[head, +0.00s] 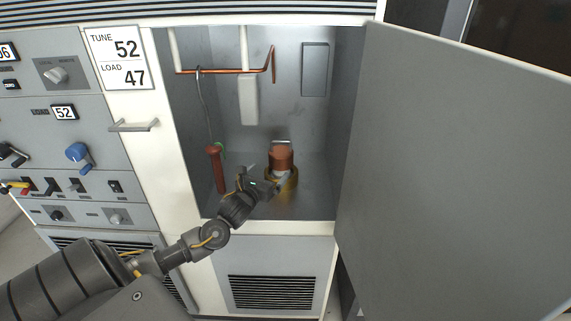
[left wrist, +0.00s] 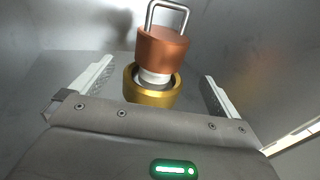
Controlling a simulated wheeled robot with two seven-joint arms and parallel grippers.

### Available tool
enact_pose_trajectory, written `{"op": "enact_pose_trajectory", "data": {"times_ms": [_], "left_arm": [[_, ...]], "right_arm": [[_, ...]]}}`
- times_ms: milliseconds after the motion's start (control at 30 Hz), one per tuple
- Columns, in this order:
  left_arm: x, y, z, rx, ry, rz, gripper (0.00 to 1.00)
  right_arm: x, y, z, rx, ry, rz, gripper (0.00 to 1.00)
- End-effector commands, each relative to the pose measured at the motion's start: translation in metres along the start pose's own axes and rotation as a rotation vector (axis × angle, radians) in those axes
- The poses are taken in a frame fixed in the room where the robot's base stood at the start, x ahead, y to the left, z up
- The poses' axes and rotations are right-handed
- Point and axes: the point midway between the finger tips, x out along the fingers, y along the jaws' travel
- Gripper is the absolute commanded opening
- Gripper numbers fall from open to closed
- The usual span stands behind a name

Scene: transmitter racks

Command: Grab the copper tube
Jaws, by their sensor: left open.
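The copper tube (head: 281,158) is a short copper-coloured cylinder with a metal loop handle on top. It stands upright in a gold ring base (head: 293,181) on the floor of the open cabinet. In the left wrist view the copper tube (left wrist: 163,48) is centred, with a white band below it and the gold ring base (left wrist: 152,97) under that. My left gripper (head: 268,178) is open and empty in front of it. Its two fingers stand apart on either side of the tube and base, with gaps visible. My right gripper is not in view.
A brown-red cylinder (head: 216,168) with a cable stands to the left inside the cabinet. A thin copper pipe (head: 225,71) runs across above. The open door (head: 460,170) fills the right side. The control panel (head: 75,125) lies left.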

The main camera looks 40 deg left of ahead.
Motion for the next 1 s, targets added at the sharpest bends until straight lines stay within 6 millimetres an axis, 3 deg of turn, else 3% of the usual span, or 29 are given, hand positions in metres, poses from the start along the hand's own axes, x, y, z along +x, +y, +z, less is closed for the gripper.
{"op": "enact_pose_trajectory", "data": {"times_ms": [400,667,1000], "left_arm": [[0.051,-0.001,0.002,0.000,-0.001,0.000,1.00],[0.059,-0.002,0.002,0.000,-0.001,-0.002,1.00],[0.102,-0.002,0.007,-0.001,0.000,-0.001,1.00]], "right_arm": [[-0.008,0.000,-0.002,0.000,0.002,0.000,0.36],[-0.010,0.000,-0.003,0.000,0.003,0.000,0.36],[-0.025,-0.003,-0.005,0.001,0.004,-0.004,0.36]]}}
